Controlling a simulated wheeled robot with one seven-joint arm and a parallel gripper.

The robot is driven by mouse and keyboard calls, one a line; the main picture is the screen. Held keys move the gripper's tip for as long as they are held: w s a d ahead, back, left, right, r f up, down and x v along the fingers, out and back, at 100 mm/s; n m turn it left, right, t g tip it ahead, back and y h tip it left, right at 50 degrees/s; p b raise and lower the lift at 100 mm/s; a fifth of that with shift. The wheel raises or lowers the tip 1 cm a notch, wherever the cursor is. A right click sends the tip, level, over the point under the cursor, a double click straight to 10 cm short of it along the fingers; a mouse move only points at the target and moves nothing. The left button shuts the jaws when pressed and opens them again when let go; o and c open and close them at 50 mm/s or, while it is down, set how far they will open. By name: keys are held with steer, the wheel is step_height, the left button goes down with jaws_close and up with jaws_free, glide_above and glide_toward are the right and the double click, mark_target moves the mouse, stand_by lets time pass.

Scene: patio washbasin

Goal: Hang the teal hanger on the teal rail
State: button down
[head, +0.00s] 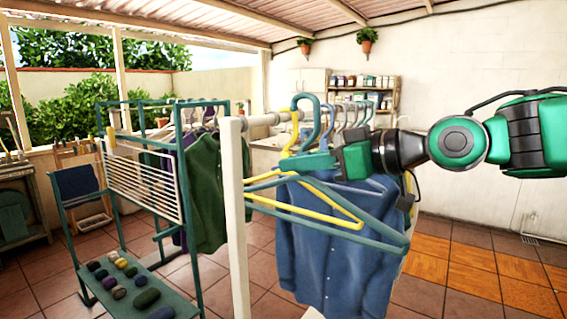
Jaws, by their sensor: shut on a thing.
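The teal hanger (390,236) is held up at the centre right, with its hook (303,98) pointing up. My gripper (338,160) comes in from the right and is shut on the hanger's neck, just below the hook. The hook stands in front of the white rail (262,119); whether it touches that rail is unclear. The teal rail (160,103) is farther left on a teal rack, well apart from the hanger. A dark green shirt (220,200) hangs near its right end.
A yellow hanger (320,202) and a blue shirt (330,260) are close behind the teal hanger. The white post (234,220) stands between the hanger and the teal rack. A white drying grid (143,182) and a lower shelf (140,285) with several stones are at left.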

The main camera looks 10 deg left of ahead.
steer(key=f+v, duration=0.3)
steer(key=v, duration=0.9)
steer(key=d+f+v, duration=0.1)
steer(key=f+v, duration=0.2)
steer(key=v, duration=1)
steer(key=shift+s+d+r, duration=0.15)
steer(key=shift+d+r, duration=0.05)
steer(key=shift+r, duration=0.2)
steer(key=shift+d, duration=0.1)
